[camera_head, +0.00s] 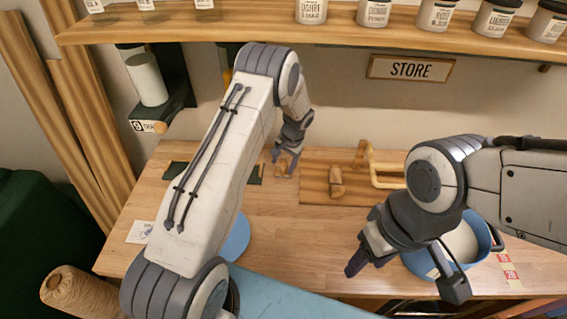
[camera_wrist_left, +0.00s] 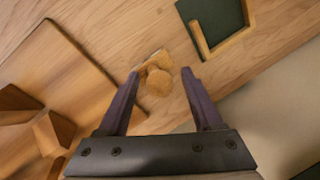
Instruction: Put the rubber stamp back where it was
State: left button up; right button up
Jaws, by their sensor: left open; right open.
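A small wooden piece with a round knob, seemingly the rubber stamp (camera_wrist_left: 158,80), lies on the table in the left wrist view, just ahead of and between my fingers. In the head view it shows small (camera_head: 284,170) below my left gripper (camera_head: 288,158). My left gripper also shows in the wrist view (camera_wrist_left: 163,85), open, its fingers apart on either side of the stamp; contact cannot be told. A dark green pad in a wooden frame (camera_wrist_left: 217,22) lies beside the stamp. My right gripper (camera_head: 405,277) is open and empty, in front of a blue bucket.
A wooden board (camera_head: 316,190) with wooden blocks (camera_head: 336,181) lies right of the stamp. The blue bucket (camera_head: 415,264) with pale contents stands at the right. Bare table (camera_head: 285,225) lies in front.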

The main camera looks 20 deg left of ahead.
pick_arm(q)
jog(key=b+v, duration=0.4)
jog(key=v, duration=0.7)
jog(key=s+d+r+m+h, duration=0.1)
jog(key=s+d+r, duration=0.5)
jog(key=s+d, duration=0.15)
jog(key=s+d+r+m+h, duration=0.1)
jog(key=s+d, duration=0.1)
jog(key=s, duration=0.7)
jog(key=s+d+r+m, duration=0.1)
jog(key=s+d, duration=0.2)
jog(key=s, duration=0.7)
jog(key=s+d+r+m+h, duration=0.1)
jog(key=s+d+r+m, duration=0.1)
jog(key=s, duration=0.8)
jog(key=shift+d+h, duration=0.3)
jog(key=shift+d, duration=0.05)
notch_tip(320, 180, down, 3)
jog(key=b, duration=0.3)
jog(key=shift+b, duration=0.35)
